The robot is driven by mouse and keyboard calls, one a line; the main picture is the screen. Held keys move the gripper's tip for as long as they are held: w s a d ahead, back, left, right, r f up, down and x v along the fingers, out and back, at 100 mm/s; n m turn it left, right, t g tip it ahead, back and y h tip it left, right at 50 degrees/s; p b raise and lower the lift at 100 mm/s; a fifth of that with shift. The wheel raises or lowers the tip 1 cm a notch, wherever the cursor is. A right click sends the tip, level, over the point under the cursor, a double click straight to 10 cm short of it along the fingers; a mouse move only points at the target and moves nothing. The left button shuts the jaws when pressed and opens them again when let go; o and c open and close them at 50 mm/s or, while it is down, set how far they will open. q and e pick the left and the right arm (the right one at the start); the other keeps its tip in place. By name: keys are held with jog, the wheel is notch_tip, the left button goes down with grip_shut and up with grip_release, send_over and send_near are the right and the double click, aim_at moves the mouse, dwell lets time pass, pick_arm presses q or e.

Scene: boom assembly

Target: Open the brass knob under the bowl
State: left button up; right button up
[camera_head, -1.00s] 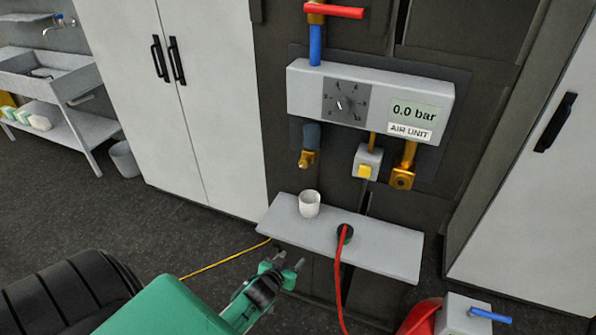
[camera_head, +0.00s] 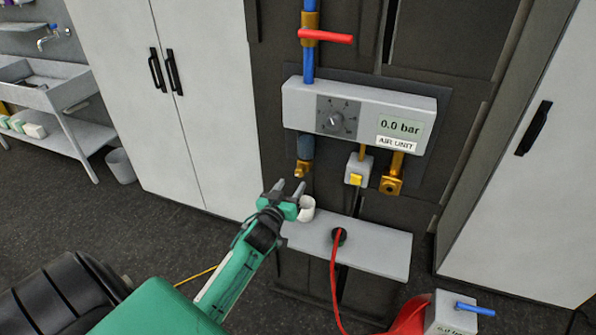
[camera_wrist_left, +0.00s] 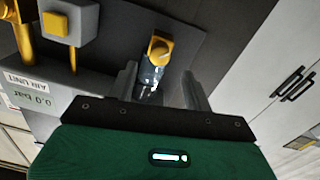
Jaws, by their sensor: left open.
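The brass knob (camera_head: 303,169) sits at the bottom of the dark blue-grey bowl (camera_head: 306,146), which hangs under the air unit's left end. In the left wrist view the knob (camera_wrist_left: 159,48) shows above the clear bluish bowl (camera_wrist_left: 151,78), between the fingers in the picture. My left gripper (camera_head: 288,188) is open and empty, just below and left of the knob, apart from it. Its two fingers also show in the left wrist view (camera_wrist_left: 158,85). My right gripper is not in view.
A white cup (camera_head: 306,209) stands on the grey shelf (camera_head: 370,250), close behind my left gripper. A red hose (camera_head: 334,275) runs down from a black socket there. A yellow-button box (camera_head: 356,171) and brass fitting (camera_head: 391,180) hang right of the knob. The display (camera_head: 401,126) reads 0.0 bar.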

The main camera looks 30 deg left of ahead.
aim_at(299, 174)
pick_arm(q)
jog(key=p+x, duration=0.1)
jog(key=x, duration=0.5)
jog(key=shift+w+p, duration=0.2)
jog(key=shift+p, duration=0.1)
jog(key=c, duration=1)
